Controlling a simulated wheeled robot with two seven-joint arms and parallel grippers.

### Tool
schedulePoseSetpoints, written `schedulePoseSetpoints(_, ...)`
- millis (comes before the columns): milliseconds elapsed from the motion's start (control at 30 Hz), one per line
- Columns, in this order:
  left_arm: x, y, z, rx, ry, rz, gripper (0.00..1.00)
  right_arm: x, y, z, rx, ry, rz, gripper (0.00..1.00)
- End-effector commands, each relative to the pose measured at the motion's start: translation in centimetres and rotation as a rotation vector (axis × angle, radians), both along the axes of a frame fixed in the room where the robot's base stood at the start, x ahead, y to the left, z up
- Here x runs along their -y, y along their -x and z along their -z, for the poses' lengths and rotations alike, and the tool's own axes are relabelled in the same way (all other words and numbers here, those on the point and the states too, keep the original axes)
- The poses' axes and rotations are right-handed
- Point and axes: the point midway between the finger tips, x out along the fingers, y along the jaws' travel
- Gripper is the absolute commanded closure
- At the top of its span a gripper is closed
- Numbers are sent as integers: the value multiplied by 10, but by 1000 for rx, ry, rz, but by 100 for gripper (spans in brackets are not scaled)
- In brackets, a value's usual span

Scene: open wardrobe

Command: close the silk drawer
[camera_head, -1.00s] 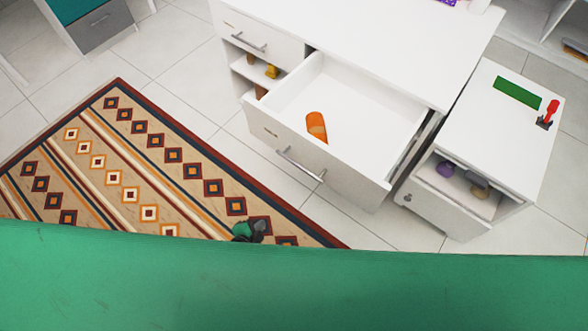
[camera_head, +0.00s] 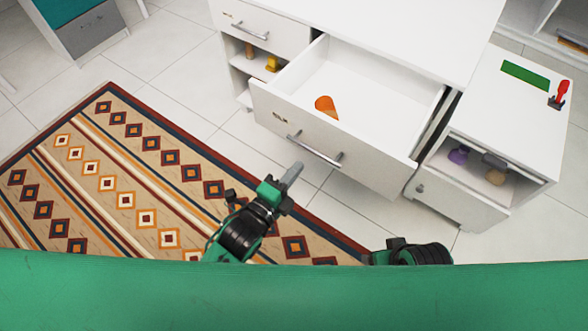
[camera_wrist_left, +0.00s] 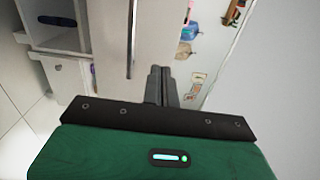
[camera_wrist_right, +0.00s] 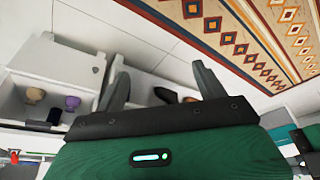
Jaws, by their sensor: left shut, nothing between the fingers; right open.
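The open drawer (camera_head: 372,176) sticks out from the white cabinet in the head view. It has a grey bar handle (camera_head: 315,151) and a small gold label that I cannot read. An orange object (camera_head: 326,108) lies inside it. My left gripper (camera_head: 292,173) is shut and empty, in front of the drawer front and just below the handle in the picture. In the left wrist view its closed fingers (camera_wrist_left: 161,86) point at the drawer front, beside the handle (camera_wrist_left: 132,38); contact cannot be told. My right gripper (camera_wrist_right: 160,82) is open and empty in the right wrist view.
A smaller white cabinet (camera_head: 519,95) stands to the right, with a green strip and a red-handled item on top. A shut drawer (camera_head: 262,25) and open shelves are at the cabinet's left. A patterned rug (camera_head: 140,180) covers the floor at left.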

Motion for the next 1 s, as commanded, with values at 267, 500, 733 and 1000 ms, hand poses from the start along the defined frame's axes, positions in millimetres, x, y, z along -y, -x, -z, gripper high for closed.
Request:
schedulePoseSetpoints(267,33,-49,0,0,2,-1,100,1,2,-7,9,-1,0,28)
schedulePoseSetpoints(500,55,-81,1,-2,2,0,100,1,3,-15,22,-3,0,28)
schedulePoseSetpoints(733,63,-93,1,-3,1,0,100,1,5,-20,24,-3,0,28)
schedulePoseSetpoints(1000,63,-94,1,-3,1,0,100,1,6,-21,24,-3,0,28)
